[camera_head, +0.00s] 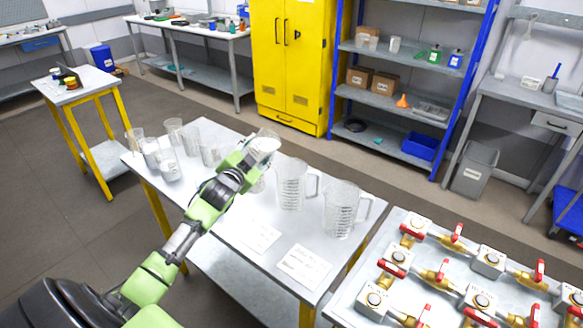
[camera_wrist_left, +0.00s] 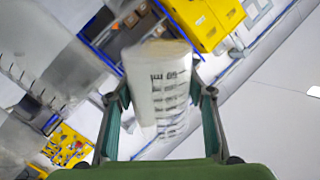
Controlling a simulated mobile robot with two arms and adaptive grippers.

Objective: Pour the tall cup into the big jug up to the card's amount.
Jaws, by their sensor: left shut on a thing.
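My left gripper (camera_head: 250,152) is shut on a clear, graduated cup (camera_head: 265,142) with whitish contents, held above the table. The cup looks tilted in the head view. It also shows between the fingers of the left gripper (camera_wrist_left: 160,100) in the left wrist view, where the cup (camera_wrist_left: 160,85) has dark markings. Two clear handled jugs stand upright to the right of the gripper: the left jug (camera_head: 291,187) and the slightly larger right jug (camera_head: 341,212). Two white cards lie in front, a left card (camera_head: 252,236) and a right card (camera_head: 303,267); their writing is unreadable. My right gripper is out of view.
Several clear cups (camera_head: 168,166) stand on the left end of the white table (camera_head: 225,222). A bench with red-handled brass valves (camera_head: 437,275) adjoins on the right. A yellow cabinet (camera_head: 290,55) and blue-framed shelves (camera_head: 400,100) stand behind, across the floor.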

